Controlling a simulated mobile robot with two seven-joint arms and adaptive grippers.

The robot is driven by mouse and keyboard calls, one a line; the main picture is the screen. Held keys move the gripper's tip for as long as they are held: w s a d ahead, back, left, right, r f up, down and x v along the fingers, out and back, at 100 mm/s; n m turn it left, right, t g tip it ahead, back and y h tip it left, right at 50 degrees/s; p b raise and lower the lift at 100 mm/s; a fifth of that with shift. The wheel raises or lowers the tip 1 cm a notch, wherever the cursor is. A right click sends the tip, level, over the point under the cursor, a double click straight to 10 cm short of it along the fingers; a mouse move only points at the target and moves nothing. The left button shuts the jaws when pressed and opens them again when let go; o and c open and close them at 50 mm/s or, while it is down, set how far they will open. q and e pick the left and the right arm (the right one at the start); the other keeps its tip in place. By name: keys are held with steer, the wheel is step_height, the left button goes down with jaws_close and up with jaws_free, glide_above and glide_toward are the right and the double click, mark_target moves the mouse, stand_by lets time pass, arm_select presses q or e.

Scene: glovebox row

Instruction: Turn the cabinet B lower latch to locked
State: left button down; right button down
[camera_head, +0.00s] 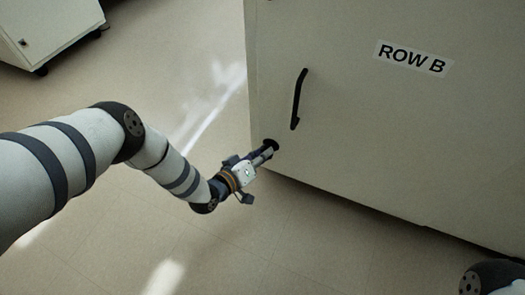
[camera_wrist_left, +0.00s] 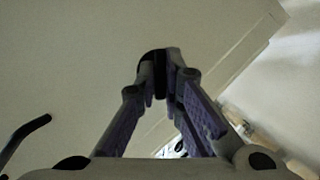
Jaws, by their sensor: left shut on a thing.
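The cabinet (camera_head: 340,120) is pale and carries a ROW B label (camera_head: 413,58). The lower latch (camera_head: 271,144) is a dark round knob near the door's lower left corner. My left gripper (camera_head: 264,154) reaches it from the left and is shut on the latch. In the left wrist view the fingertips of my left gripper (camera_wrist_left: 160,75) close on the dark latch (camera_wrist_left: 153,68), which they partly hide. I cannot tell the latch's exact angle. My right gripper is not in view; only a piece of my right arm shows at the lower right.
A black bar handle (camera_head: 298,99) stands out from the door above the latch; it also shows at the left of the wrist view (camera_wrist_left: 24,138). Another pale cabinet on casters (camera_head: 45,30) stands at the upper left. The floor (camera_head: 200,110) between is clear.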

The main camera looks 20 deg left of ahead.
arm_select(q)
steer(key=shift+d+r+m+y+p, duration=0.1)
steer(key=shift+m+y+p, duration=0.75)
steer(key=shift+m, duration=0.6)
steer(key=shift+d+m+y+p, duration=0.1)
steer(key=shift+m+y+p, duration=0.4)
steer(key=shift+m+y, duration=0.75)
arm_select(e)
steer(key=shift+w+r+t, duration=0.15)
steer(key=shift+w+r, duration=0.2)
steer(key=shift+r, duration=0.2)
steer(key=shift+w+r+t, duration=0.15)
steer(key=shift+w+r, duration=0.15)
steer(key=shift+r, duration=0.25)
arm_select(q)
steer(key=shift+m, duration=0.4)
steer(key=c, duration=1.7)
jaws_free()
steer(key=v, duration=1.2)
steer(key=shift+w+r, duration=0.1)
steer(key=shift+r, duration=0.15)
